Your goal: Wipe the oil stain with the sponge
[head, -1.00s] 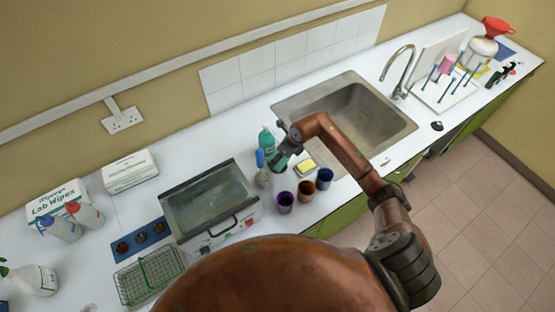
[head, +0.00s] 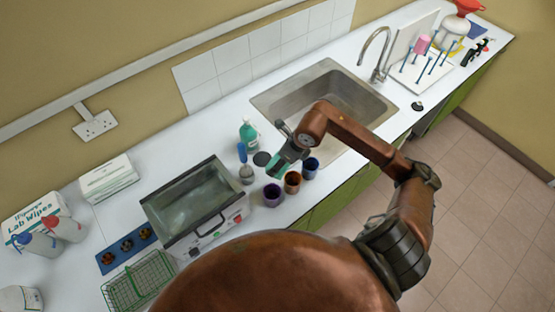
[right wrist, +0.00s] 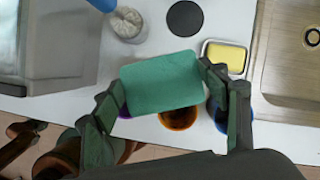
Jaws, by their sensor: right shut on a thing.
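My right gripper (right wrist: 162,84) is shut on a teal-green sponge (right wrist: 160,80), seen flat-on between its fingers in the right wrist view. In the head view the sponge (head: 281,164) is partly covered by the gripper and hangs above the counter near the cups. A flat dark round patch (right wrist: 185,18) lies on the white counter just beyond the sponge. It also shows in the head view (head: 262,159), left of the gripper. I cannot tell for sure whether it is the oil stain. My left gripper is in neither view.
Purple (head: 272,194), brown (head: 292,182) and blue (head: 311,167) cups stand along the front edge. A yellow block in a dish (right wrist: 226,58) lies by the sink (head: 325,95). A blue-handled brush (head: 243,155) in a pot, a green bottle (head: 249,135) and a glass-topped bath (head: 190,195) are at left.

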